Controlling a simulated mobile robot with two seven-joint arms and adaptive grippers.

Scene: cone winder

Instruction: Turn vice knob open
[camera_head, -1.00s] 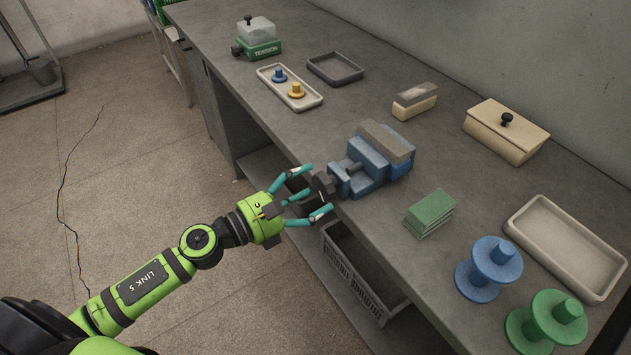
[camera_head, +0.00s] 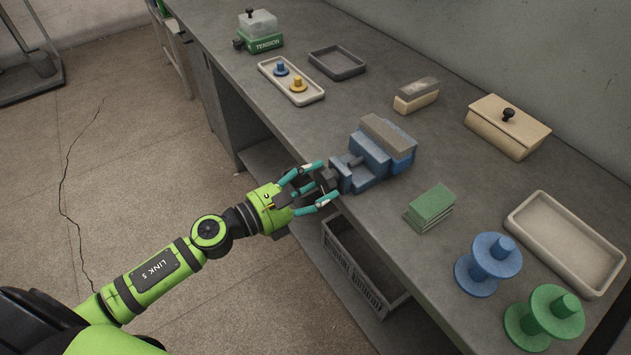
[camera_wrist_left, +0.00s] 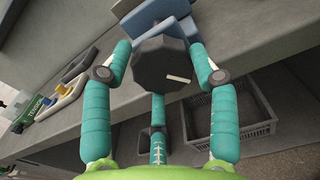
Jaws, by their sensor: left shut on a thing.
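The blue vice (camera_head: 372,158) with a grey block on top stands at the front edge of the bench. Its dark, many-sided knob (camera_head: 327,179) sticks out over that edge. My left gripper (camera_head: 318,184) has its teal fingers around the knob and is shut on it. In the left wrist view the knob (camera_wrist_left: 161,64) sits between the fingertips, with a pale mark on its face at the right. The vice body (camera_wrist_left: 155,14) shows behind it. The fingers partly hide the knob in the head view. My right gripper is not in view.
Green pads (camera_head: 430,208) lie right of the vice, with blue (camera_head: 488,265) and green (camera_head: 545,318) spools beyond. A tray with two small pegs (camera_head: 312,95) lies to the left. A grey crate (camera_head: 350,262) sits below the bench edge.

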